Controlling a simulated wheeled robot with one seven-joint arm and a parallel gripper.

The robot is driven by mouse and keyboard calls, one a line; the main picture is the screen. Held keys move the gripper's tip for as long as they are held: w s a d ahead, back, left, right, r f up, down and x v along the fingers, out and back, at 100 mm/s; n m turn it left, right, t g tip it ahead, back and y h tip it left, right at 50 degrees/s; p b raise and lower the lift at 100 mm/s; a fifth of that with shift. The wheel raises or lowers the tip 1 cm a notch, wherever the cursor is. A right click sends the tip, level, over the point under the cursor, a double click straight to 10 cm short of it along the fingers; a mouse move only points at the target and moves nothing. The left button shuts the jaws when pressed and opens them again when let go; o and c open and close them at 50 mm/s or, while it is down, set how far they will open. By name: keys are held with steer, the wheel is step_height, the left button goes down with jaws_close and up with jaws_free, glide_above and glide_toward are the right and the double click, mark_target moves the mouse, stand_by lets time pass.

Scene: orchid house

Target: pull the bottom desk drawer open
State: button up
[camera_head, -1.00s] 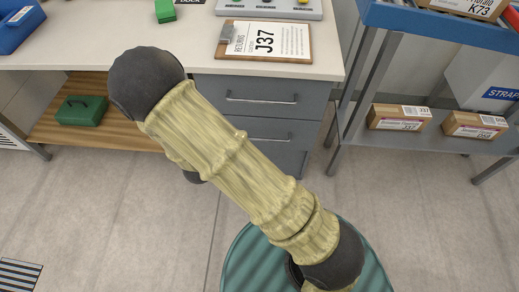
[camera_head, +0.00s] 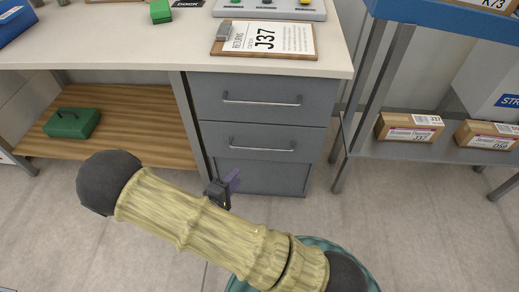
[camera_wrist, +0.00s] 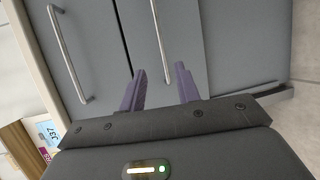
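The grey desk drawer unit (camera_head: 312,112) stands under the right end of the desk. Its upper drawer (camera_head: 240,85) and the drawer below (camera_head: 230,130) are shut, each with a bar handle. The lower bar handle (camera_head: 262,148) shows whole; the plain front beneath (camera_head: 270,178) shows no handle. My gripper (camera_head: 233,180) is low in front of the unit's left side. In the wrist view my gripper (camera_wrist: 160,87) is open, its purple fingers apart. The end of the lower handle (camera_wrist: 158,40) appears between them; I cannot tell the remaining distance. The upper handle (camera_wrist: 68,50) lies left.
A clipboard (camera_head: 218,47) lies on the desktop (camera_head: 120,40). A green box (camera_head: 72,123) sits on the wooden shelf (camera_head: 150,145) at left. A rack with boxes (camera_head: 408,127) stands right of the desk. The floor (camera_head: 410,220) at right is clear.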

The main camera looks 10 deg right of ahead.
mark_target(260, 149)
steer(key=b+x, duration=0.6)
steer(key=x, duration=1.1)
steer(key=shift+d+b, duration=0.1)
steer(key=shift+b, duration=0.25)
jaws_close()
